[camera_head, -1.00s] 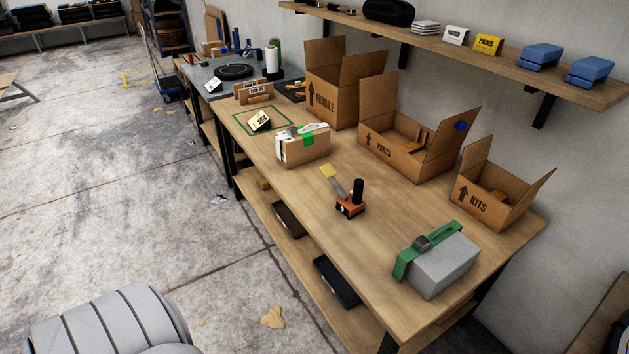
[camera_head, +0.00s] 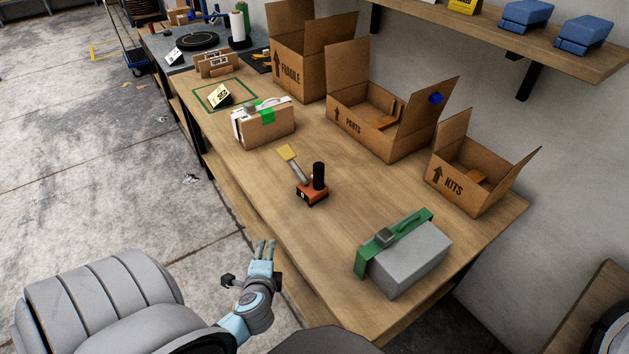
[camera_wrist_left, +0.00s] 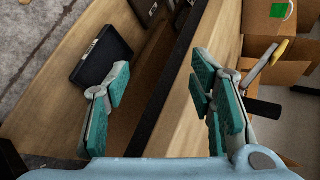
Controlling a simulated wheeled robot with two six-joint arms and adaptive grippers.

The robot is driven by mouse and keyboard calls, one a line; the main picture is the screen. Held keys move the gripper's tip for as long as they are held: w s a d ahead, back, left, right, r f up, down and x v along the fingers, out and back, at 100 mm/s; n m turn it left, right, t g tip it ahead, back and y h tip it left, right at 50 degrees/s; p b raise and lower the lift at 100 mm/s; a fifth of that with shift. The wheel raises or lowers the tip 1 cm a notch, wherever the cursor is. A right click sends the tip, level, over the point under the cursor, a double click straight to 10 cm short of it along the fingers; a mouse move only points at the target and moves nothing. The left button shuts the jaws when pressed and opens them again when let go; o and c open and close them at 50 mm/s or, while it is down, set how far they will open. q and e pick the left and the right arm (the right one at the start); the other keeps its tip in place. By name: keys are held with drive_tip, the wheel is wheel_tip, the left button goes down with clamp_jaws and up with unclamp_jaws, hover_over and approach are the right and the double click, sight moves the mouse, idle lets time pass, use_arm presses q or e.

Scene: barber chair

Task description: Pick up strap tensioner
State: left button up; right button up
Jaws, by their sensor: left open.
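The strap tensioner (camera_head: 312,195) stands on the workbench, with an orange base, an upright black grip and a grey lever ending in a yellow pad. My left gripper (camera_head: 265,245) is open and empty, off the bench's front edge, below and left of the tool in the head view. In the left wrist view, the open fingers (camera_wrist_left: 160,70) have the bench edge between them. Part of the tensioner (camera_wrist_left: 264,108) shows beyond the right finger there, its base hidden. My right gripper is not in view.
A grey block (camera_head: 415,265) with a green strap lies near the bench's right end. A strapped carton (camera_head: 265,125) stands behind the tensioner. Open boxes marked PARTS (camera_head: 365,125) and KITS (camera_head: 460,180) line the wall side. A black case (camera_wrist_left: 100,55) lies on the lower shelf.

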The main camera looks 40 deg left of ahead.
use_arm(q)
drive_tip(key=w+a+r+m+t+y, duration=0.1)
drive_tip(key=w+a+r+m+t, duration=0.1)
drive_tip(key=w+r+m+t, duration=0.5)
drive_tip(key=m+t+h, duration=0.2)
drive_tip(key=m+h, duration=0.2)
drive_tip(key=m, duration=1)
approach(316, 175)
drive_tip(key=shift+m, duration=0.5)
drive_tip(key=b+x, duration=0.2)
drive_tip(key=x, duration=0.9)
drive_tip(key=shift+w, duration=0.35)
drive_tip(key=shift+s, duration=0.1)
clamp_jaws()
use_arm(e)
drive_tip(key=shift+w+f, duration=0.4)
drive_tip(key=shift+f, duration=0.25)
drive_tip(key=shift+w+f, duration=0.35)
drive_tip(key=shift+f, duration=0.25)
